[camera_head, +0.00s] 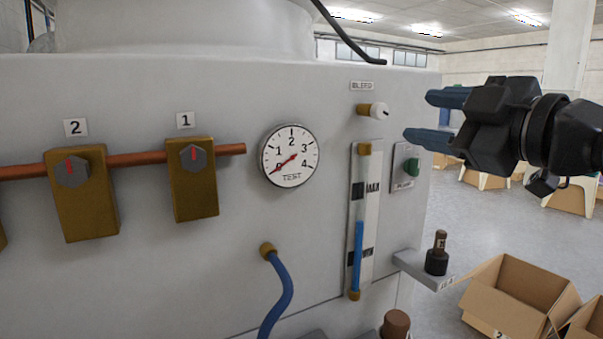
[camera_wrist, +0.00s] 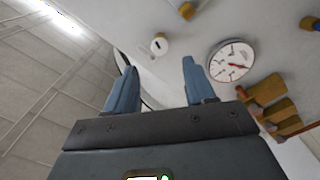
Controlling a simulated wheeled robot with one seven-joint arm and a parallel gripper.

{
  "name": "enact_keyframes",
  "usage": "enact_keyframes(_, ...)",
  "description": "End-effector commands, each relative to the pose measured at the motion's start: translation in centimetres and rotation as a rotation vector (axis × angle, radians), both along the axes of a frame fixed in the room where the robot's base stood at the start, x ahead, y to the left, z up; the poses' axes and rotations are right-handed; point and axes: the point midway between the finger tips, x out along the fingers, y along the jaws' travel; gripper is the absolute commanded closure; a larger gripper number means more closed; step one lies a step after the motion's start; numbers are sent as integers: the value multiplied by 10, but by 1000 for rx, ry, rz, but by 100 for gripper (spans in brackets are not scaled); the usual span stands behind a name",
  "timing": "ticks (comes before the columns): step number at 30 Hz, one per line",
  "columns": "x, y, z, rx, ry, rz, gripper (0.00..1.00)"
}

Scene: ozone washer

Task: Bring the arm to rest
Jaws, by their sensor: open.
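My gripper (camera_head: 428,118) is at the upper right of the head view, in front of the right end of the grey washer panel (camera_head: 330,220). Its two blue fingers point left and are apart, with nothing between them. In the wrist view the open fingers (camera_wrist: 155,85) point up the picture towards the panel. The white bleed knob (camera_head: 379,111) is left of the fingers, and it also shows in the wrist view (camera_wrist: 158,47). I cannot tell the exact gap between fingers and panel.
A small shelf (camera_head: 415,268) juts out below. An open cardboard box (camera_head: 515,300) is at lower right.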

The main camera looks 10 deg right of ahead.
Motion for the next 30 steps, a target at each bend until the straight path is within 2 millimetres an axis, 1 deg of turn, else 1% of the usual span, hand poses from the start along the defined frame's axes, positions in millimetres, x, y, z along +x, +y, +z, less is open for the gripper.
enact_keyframes(5,0,7,-15,130,-6,6,46)
enact_keyframes(8,-2,11,-32,261,-10,3,46)
enact_keyframes(11,-6,15,-52,391,-10,-9,46)
enact_keyframes(17,-20,23,-100,620,8,-55,46)
enact_keyframes(23,-46,31,-156,802,44,-125,46)
enact_keyframes(26,-65,34,-185,873,65,-167,46)
enact_keyframes(30,-96,40,-224,947,101,-229,46)
